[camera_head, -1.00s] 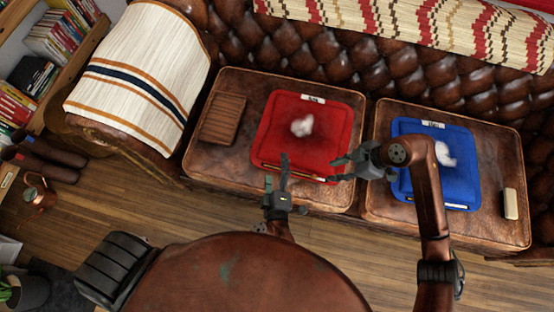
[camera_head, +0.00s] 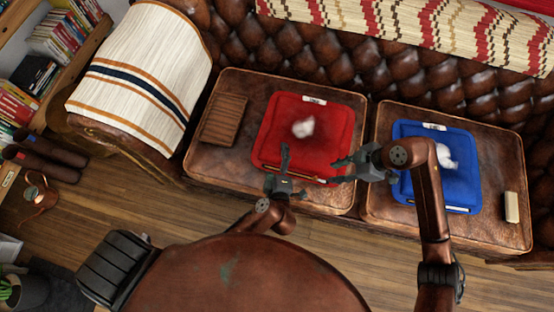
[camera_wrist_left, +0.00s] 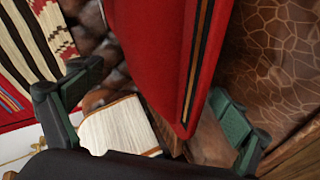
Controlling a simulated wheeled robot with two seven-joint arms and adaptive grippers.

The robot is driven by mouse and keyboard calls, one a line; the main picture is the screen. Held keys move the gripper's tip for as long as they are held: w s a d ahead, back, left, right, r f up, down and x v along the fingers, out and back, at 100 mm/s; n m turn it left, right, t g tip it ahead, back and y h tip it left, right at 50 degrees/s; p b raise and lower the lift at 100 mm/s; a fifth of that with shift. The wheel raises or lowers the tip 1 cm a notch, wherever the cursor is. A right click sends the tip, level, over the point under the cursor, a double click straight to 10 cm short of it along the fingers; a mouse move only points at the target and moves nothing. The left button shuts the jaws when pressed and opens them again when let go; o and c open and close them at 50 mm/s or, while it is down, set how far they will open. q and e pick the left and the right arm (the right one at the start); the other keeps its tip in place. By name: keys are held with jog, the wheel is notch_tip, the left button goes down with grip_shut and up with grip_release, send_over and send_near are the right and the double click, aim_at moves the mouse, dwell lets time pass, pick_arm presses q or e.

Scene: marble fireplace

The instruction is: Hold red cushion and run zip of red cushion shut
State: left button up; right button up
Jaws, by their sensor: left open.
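The red cushion (camera_head: 331,140) lies flat on the left leather seat, with a white tuft (camera_head: 303,128) on top and a pale label at its back edge. Its zip (camera_head: 293,173) runs along the front edge; how far it is closed is too small to tell. In the left wrist view the cushion's edge (camera_wrist_left: 165,50), with the zip strip (camera_wrist_left: 196,60), reaches between my left fingers. My left gripper (camera_head: 285,160) is open at the front edge, around the cushion without visible grip. My right gripper (camera_head: 340,171) is open by the front right corner, fingers apart.
A blue cushion (camera_head: 468,167) with a white tuft lies on the right seat (camera_head: 510,236), beside a small pale block (camera_head: 511,207). A slatted brown board (camera_head: 223,120) lies left of the red cushion. The tufted backrest (camera_head: 300,55) stands behind. Wood floor is free in front.

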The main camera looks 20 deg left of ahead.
pick_arm(q)
jog(key=c, duration=1.8)
pick_arm(e)
jog(key=shift+c, duration=0.6)
